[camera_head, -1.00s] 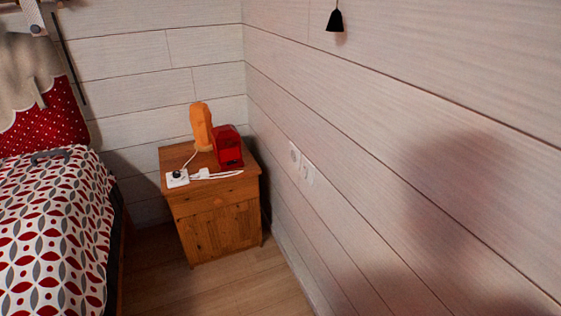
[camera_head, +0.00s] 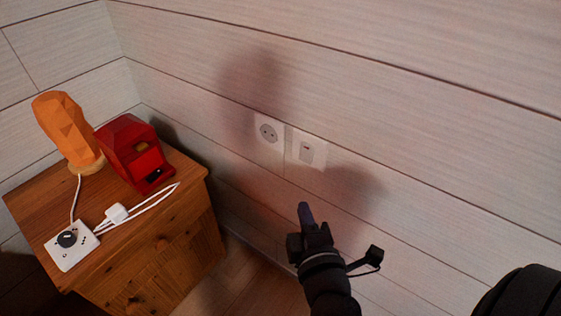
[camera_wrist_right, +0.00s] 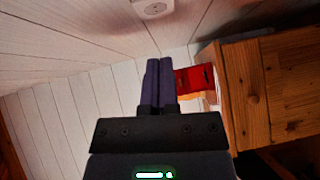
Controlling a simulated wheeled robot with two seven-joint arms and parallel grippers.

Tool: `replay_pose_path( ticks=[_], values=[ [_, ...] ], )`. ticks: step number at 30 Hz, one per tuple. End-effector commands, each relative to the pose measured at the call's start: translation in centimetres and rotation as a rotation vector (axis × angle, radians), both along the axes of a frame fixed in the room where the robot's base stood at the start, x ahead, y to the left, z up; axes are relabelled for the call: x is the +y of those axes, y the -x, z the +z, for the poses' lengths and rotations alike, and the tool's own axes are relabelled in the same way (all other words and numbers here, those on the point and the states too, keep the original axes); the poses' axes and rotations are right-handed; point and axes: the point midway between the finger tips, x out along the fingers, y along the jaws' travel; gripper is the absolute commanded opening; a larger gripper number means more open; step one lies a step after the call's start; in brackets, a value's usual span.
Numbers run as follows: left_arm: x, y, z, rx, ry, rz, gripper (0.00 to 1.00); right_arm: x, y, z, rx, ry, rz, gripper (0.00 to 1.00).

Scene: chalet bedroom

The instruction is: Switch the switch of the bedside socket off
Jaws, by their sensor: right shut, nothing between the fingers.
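The bedside socket (camera_head: 269,133) is a white round-holed outlet on the white plank wall, right of the nightstand. Its switch (camera_head: 307,150) is a white square plate with a small rocker, just right of the outlet. Whether the rocker is on or off is too small to tell. My right gripper (camera_head: 305,212) is shut and empty, below the switch plate and apart from it in the head view. In the right wrist view its shut fingers (camera_wrist_right: 159,80) point toward the wall, and a white wall plate (camera_wrist_right: 152,8) shows at the top edge. My left gripper is not in view.
A wooden nightstand (camera_head: 165,240) stands at left. On it are an orange lamp (camera_head: 68,130), a red box-shaped object (camera_head: 135,152), a white socket block (camera_head: 72,246) and a white cable with plug (camera_head: 117,213). The wall around the switch is clear.

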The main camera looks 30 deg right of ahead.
Motion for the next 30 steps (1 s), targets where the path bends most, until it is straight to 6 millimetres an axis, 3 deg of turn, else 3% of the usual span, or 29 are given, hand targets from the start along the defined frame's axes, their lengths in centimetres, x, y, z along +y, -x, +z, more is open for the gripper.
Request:
replay_pose_path(
  ticks=[10,17,24,30],
  values=[
    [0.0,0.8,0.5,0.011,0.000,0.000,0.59,-0.2,-0.8,0.1,-0.003,0.000,0.004,0.00],
    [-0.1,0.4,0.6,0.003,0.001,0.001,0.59,-2.0,-5.1,-0.3,-0.004,0.001,0.004,0.00],
    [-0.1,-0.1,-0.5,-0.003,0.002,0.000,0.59,-4.1,-9.6,-1.2,0.000,0.001,0.002,0.00],
    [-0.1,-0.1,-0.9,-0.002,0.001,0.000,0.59,-6.7,-10.5,-1.6,0.001,-0.001,0.003,0.00]
  ],
)
